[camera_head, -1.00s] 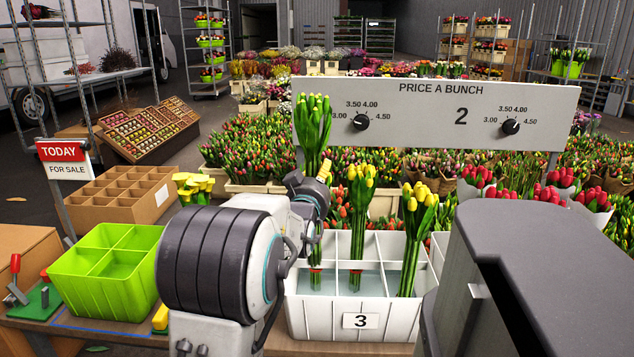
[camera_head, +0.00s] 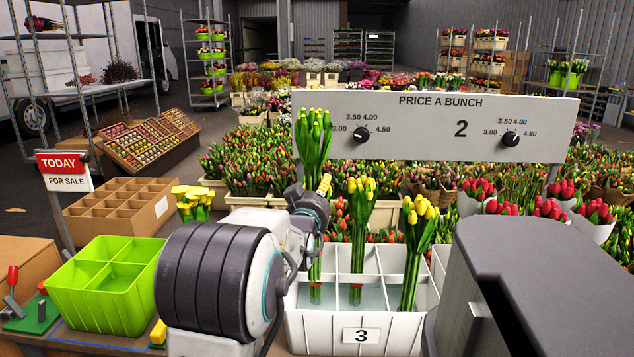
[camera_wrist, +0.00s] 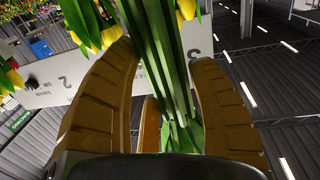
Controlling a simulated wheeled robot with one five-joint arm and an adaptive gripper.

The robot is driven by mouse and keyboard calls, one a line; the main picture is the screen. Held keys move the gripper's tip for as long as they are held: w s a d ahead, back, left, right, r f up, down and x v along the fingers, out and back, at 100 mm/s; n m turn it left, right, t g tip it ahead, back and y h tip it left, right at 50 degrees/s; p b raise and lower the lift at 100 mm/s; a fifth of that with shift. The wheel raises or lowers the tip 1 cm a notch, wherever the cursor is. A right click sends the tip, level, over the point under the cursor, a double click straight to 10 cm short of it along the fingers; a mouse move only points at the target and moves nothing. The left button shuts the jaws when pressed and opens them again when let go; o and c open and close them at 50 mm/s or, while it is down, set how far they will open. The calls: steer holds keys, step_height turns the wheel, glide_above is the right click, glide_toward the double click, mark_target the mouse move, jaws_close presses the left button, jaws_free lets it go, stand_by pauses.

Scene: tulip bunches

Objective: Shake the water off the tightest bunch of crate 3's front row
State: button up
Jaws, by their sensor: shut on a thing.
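Crate 3 (camera_head: 325,333) is white, with three bunches in its front row. The left bunch (camera_head: 313,140) is mostly green with narrow, closed buds and stands higher than the others. The middle bunch (camera_head: 360,200) and right bunch (camera_head: 417,215) show fuller yellow heads. My gripper (camera_head: 318,190) is shut around the left bunch below its heads, partly hidden by my arm. Its stems hang down inside the left compartment; whether they touch the bottom I cannot tell. In the wrist view, the ochre fingers (camera_wrist: 163,65) flank the green stems (camera_wrist: 170,40).
A green divided bin (camera_head: 105,300) stands left of my arm, with a cardboard divided box (camera_head: 115,212) behind it. A price board (camera_head: 440,128) with two knobs spans behind and above the crate, close behind the held bunch. Yellow flowers (camera_head: 190,200) stand near the bin.

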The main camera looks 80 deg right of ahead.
mark_target(316, 173)
steer(key=r, duration=0.5)
steer(key=shift+a+r, duration=0.2)
steer(key=shift+r, duration=0.1)
step_height(316, 173, down, 5)
step_height(316, 173, up, 5)
steer(key=shift+a, duration=0.1)
step_height(316, 173, down, 5)
